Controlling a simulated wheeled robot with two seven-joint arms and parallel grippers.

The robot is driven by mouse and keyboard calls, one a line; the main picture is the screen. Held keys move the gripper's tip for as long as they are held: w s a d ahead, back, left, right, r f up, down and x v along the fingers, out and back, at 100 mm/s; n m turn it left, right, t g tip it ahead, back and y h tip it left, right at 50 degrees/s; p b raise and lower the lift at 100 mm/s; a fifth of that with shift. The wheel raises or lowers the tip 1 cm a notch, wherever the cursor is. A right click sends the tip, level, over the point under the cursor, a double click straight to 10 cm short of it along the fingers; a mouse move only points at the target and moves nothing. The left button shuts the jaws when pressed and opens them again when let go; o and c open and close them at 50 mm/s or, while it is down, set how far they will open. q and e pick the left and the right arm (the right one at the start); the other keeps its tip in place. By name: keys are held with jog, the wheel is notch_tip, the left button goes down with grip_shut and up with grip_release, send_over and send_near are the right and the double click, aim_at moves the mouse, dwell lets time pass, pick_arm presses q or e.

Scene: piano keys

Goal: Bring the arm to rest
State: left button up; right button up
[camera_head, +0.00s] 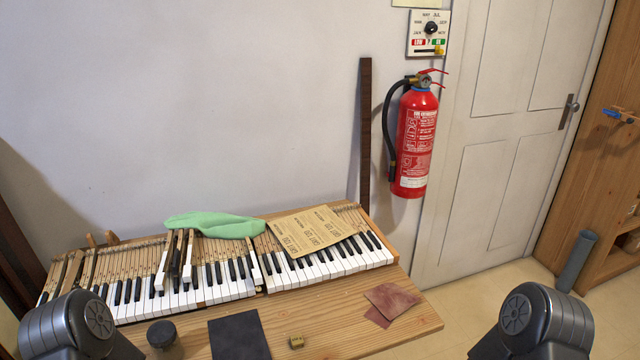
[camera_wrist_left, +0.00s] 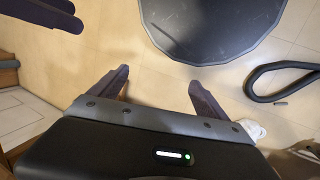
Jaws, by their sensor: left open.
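My left gripper (camera_wrist_left: 158,88) shows in the left wrist view with its two dark fingers spread apart and nothing between them. It hangs over the pale floor. In the head view, a dark rounded joint of my left arm shows at the lower left and one of my right arm at the lower right. Neither gripper shows in the head view. The piano keyboard (camera_head: 330,268) lies on a wooden workbench (camera_head: 405,325), with several loose keys lifted at its left part.
Sandpaper sheets (camera_head: 305,230) and a green cloth (camera_head: 215,225) lie on the keyboard. A dark pad (camera_head: 238,338), a dark round pot (camera_head: 162,335), a small brass block (camera_head: 296,342) and reddish sandpaper (camera_head: 393,300) lie on the bench. A fire extinguisher (camera_head: 414,140) hangs by the door (camera_head: 500,150).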

pick_arm(q)
jog(key=w+d+f+m+b, duration=0.1)
jog(key=d+f+b, duration=0.3)
jog(key=f+b, duration=0.4)
jog(key=shift+f+m+t+b, duration=0.25)
jog(key=shift+m+t+b, duration=0.15)
jog(key=shift+m+b, duration=0.45)
